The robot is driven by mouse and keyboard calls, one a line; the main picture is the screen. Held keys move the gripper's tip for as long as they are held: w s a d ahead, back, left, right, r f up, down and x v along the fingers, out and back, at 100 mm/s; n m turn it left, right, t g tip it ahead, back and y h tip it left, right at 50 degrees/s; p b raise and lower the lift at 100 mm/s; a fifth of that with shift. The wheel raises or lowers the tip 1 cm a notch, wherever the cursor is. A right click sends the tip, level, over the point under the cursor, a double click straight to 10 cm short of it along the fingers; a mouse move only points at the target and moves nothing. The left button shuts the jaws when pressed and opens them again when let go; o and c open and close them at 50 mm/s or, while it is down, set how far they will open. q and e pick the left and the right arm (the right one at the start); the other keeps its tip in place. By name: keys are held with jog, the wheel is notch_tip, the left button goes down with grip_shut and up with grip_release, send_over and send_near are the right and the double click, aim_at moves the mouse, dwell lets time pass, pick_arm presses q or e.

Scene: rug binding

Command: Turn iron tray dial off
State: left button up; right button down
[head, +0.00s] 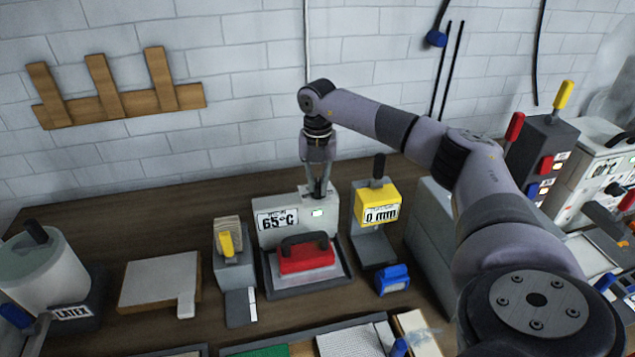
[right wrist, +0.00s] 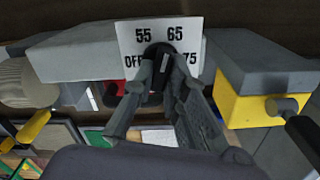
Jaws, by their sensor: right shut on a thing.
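The iron tray unit (head: 285,210) stands near the back of the table, with a 65°C display and a small lit green indicator on its front. A red iron (head: 305,254) with a dark handle rests on its tray. My right gripper (head: 318,190) reaches down from above to the top of the unit. In the right wrist view, the gripper (right wrist: 165,85) is shut on the black dial (right wrist: 158,52), in front of a white scale plate (right wrist: 133,35) marked OFF, 55, 65 and 75. The fingers hide part of the dial, and its exact pointer setting is hard to tell. My left gripper is not in view.
A yellow 0 mm device (head: 377,204) stands close on the right, with a blue object (head: 393,279) in front. A grey holder with a yellow part (head: 228,243) stands on the left. A latex pot (head: 40,270) is far left.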

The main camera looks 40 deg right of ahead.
jog(key=n, duration=0.5)
jog(key=shift+n, duration=0.3)
jog(key=n+b, duration=0.1)
jog(key=n, duration=0.5)
jog(key=shift+d, duration=0.2)
jog(key=n, duration=0.4)
jog(key=shift+d+n, duration=0.1)
jog(key=shift+n, duration=0.3)
jog(key=n, duration=0.4)
jog(key=shift+w+r+n, duration=0.1)
jog(key=shift+n, duration=0.2)
jog(key=c, duration=1.6)
grip_release()
